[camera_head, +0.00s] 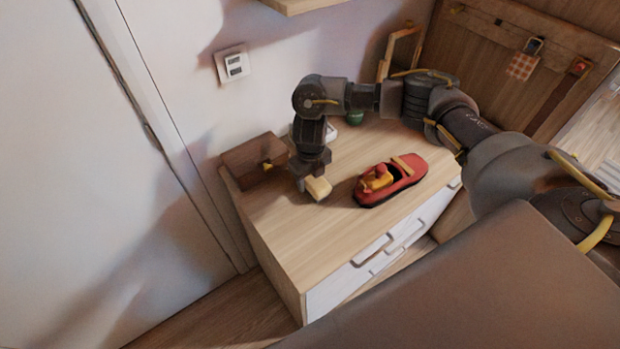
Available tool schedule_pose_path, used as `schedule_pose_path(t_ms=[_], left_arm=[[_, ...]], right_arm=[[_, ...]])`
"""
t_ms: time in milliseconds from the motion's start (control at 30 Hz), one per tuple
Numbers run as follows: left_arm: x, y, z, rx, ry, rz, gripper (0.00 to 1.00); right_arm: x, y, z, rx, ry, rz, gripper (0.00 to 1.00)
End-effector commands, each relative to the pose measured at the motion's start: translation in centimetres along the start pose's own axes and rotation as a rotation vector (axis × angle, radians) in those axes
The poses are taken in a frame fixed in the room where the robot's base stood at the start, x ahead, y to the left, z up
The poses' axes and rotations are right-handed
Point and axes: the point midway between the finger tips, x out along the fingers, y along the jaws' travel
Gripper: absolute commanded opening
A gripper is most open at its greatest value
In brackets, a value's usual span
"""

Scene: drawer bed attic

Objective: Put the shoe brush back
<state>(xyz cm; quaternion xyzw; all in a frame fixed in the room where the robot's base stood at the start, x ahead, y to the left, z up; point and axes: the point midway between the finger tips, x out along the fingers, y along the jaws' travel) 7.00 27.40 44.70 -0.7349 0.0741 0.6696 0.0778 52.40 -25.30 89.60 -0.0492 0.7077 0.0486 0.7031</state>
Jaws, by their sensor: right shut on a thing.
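My right gripper (312,178) reaches down over the left part of the wooden cabinet top (290,240). It is shut on a small pale, cream-coloured block, which looks like the shoe brush (318,188). The gripper hides part of the brush. I cannot tell whether the brush touches the cabinet top. A brown wooden holder or box (250,163) stands at the cabinet's left back edge, just left of the gripper, with a small yellow part on it. My left gripper is not in view.
A red shoe-shaped thing (408,178) with a yellow-orange piece inside lies right of the gripper. A green item (355,118) and a white item stand behind my arm. The cabinet's front left top is clear. White drawers (350,275) face front. A wooden rack (520,50) hangs at right.

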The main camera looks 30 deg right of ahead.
Motion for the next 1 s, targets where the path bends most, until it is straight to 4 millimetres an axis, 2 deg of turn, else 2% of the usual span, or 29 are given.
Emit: schedule_pose_path(t_ms=[67, 100, 233, 467, 633, 1000], left_arm=[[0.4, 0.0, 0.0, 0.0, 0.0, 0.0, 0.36], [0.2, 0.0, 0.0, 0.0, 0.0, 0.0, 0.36], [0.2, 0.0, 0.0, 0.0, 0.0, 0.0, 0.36], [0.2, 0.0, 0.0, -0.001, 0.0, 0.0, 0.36], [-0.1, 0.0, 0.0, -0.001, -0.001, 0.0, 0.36], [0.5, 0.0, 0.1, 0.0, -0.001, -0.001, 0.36]], right_arm=[[0.4, 0.0, 0.0, 0.0, 0.0, 0.0, 0.29], [0.2, 0.0, 0.0, 0.0, 0.0, 0.0, 0.52], [0.2, 0.0, 0.0, 0.0, 0.0, 0.0, 0.69], [0.2, 0.0, 0.0, 0.0, 0.0, 0.0, 0.69], [-0.8, 0.0, 0.1, -0.001, -0.004, 0.0, 0.69], [-7.8, -0.1, 0.1, -0.002, -0.006, -0.002, 0.69]])
